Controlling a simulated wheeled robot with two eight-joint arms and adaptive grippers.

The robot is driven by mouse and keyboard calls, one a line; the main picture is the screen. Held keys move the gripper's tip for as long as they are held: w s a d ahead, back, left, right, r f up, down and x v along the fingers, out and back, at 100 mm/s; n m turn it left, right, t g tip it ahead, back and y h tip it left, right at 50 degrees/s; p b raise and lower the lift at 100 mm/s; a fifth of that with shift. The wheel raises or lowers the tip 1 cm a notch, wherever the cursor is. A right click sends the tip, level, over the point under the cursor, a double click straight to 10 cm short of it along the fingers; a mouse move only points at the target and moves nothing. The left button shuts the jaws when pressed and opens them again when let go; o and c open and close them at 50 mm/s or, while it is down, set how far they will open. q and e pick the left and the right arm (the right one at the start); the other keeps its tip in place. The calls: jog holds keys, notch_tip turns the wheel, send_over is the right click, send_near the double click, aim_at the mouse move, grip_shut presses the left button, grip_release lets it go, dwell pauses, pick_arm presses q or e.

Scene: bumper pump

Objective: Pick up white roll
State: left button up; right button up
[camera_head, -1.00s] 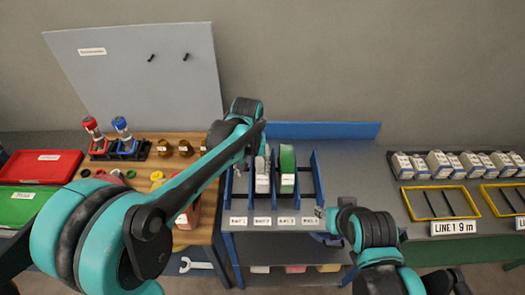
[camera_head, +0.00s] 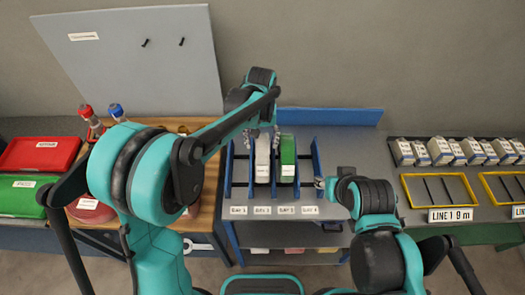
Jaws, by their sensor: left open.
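The white roll (camera_head: 262,165) stands upright between the blue dividers of the rack (camera_head: 230,190), in the second bay from the left. A green roll (camera_head: 287,160) stands in the bay to its right. My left gripper (camera_head: 262,137) points down at the top of the white roll. It is open, with one finger at each side of the roll's upper part; whether they touch it I cannot tell. My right gripper (camera_head: 321,185) is at the rack's right front corner, small and partly hidden by its own wrist, apart from the rolls.
Bay labels (camera_head: 262,210) line the rack's front edge. A wooden bench with red-capped and blue-capped bottles (camera_head: 117,112) is at left, beside red (camera_head: 40,150) and green (camera_head: 20,190) boxes. Yellow frames (camera_head: 440,190) and several small boxes (camera_head: 440,150) are at right.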

pick_arm(q)
jog(key=shift+w, duration=0.3)
jog(key=shift+w+f, duration=0.25)
jog(key=shift+f, duration=0.1)
notch_tip(320, 180, down, 7)
jog(key=shift+s+d+f+b, duration=0.1)
jog(key=shift+s+d+b, duration=0.05)
jog(key=shift+b, duration=0.15)
grip_shut()
